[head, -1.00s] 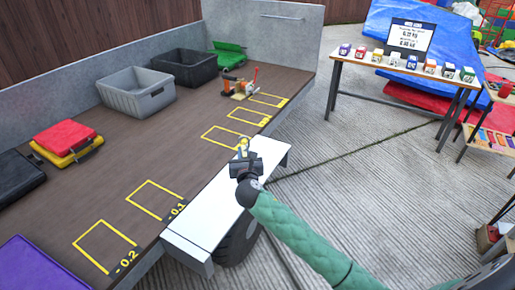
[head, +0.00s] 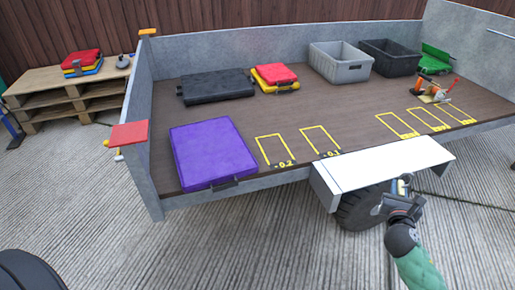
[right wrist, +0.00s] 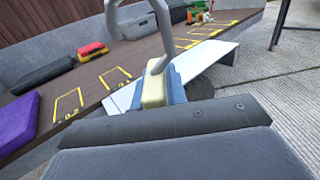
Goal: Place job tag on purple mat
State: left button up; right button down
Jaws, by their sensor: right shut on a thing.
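The job tag (right wrist: 154,92) appears to be the small yellow block with a bent grey metal loop in the right wrist view. My right gripper (head: 402,187) is shut on it, its blue fingers on both sides of the block. In the head view it is held beside the white fold-down shelf, too small to make out well. The purple mat (head: 212,152) lies flat at the near left corner of the brown bed, well left of the gripper. The mat also shows at the left edge of the right wrist view (right wrist: 17,122). My left gripper is not in view.
The white shelf (head: 385,165) juts out over a wheel (head: 362,208). Yellow outlined boxes mark the bed's near edge. A black case (head: 215,86), red and yellow cases (head: 276,76) and grey bin (head: 341,63) stand behind. A red pad (head: 129,133) tops the left wall.

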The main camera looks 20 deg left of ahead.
aim_at(211, 153)
jog(key=k+u, duration=0.1)
jog(key=u, duration=0.35)
jog(key=k+u, duration=0.15)
jog(key=u, duration=0.25)
jog(key=j+u, duration=0.15)
jog(key=u, duration=0.3)
jog(key=l+u, duration=0.1)
jog(key=u, duration=0.3)
jog(key=l+u, duration=0.15)
jog(key=u, duration=0.25)
jog(key=l+u, duration=0.1)
jog(key=u, duration=0.25)
jog(key=k+u, duration=0.1)
jog(key=u, duration=0.3)
jog(key=k+l, duration=0.2)
jog(key=l, duration=0.2)
jog(key=k+l, duration=0.2)
jog(key=l, duration=0.2)
jog(key=k+l, duration=0.2)
jog(key=l, duration=0.2)
jog(key=k+l, duration=0.2)
jog(key=l, duration=0.2)
jog(key=u, duration=0.05)
